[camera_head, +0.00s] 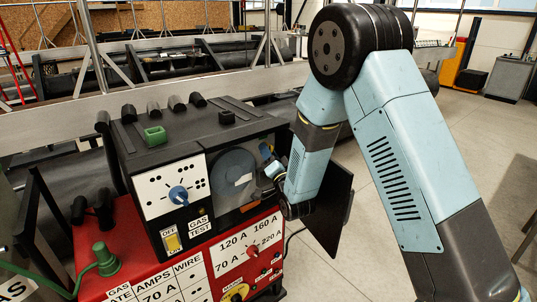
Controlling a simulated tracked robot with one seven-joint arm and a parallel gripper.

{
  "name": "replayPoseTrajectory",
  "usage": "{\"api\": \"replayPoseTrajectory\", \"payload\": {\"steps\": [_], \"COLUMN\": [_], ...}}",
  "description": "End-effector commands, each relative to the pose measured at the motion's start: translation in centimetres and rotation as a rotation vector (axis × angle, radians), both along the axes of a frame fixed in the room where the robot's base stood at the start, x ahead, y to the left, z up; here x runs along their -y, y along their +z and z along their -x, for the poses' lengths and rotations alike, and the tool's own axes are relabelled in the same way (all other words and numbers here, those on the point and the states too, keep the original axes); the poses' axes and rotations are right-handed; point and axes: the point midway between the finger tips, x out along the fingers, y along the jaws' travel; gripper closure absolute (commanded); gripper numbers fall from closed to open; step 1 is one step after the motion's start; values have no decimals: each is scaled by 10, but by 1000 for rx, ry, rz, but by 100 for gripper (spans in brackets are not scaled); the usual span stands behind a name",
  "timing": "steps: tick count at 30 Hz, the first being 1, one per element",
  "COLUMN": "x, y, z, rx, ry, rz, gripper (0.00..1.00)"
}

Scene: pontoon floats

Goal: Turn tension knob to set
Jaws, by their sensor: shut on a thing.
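The welding machine's wire feeder (225,118) is a black box on a red base, with its side compartment open. At the right of this opening, a small blue part (265,149) shows, which looks like the tension knob. My gripper (270,163) reaches into the opening from the right and is shut on this knob. The fingertips are small and partly hidden, and the knob's setting cannot be read. A grey-blue wire spool (233,172) sits inside the compartment, left of my gripper.
A black door (335,210) stands open right of the feeder, behind my wrist. A white panel (160,187) carries a blue dial (178,195), with a yellow switch (172,241) below. The red base (215,262) has labelled controls. Clear floor (370,260) lies to the right.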

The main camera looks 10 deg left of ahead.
Motion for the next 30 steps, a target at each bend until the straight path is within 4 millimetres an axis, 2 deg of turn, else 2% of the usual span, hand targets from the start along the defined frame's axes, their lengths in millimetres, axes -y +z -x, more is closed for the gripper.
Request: {"api": "replayPoseTrajectory", "payload": {"steps": [10, 11, 18, 26, 30], "x": [3, 3, 1, 1, 6], "y": [-1, -1, -1, -1, -3], "z": [-1, -2, 0, 0, 7], "rx": [-23, -23, -23, -22, -22], "ry": [-7, -7, -4, -2, -3], "rz": [-14, -14, -14, -16, -15], "gripper": [93, 61, 38, 37, 37]}}
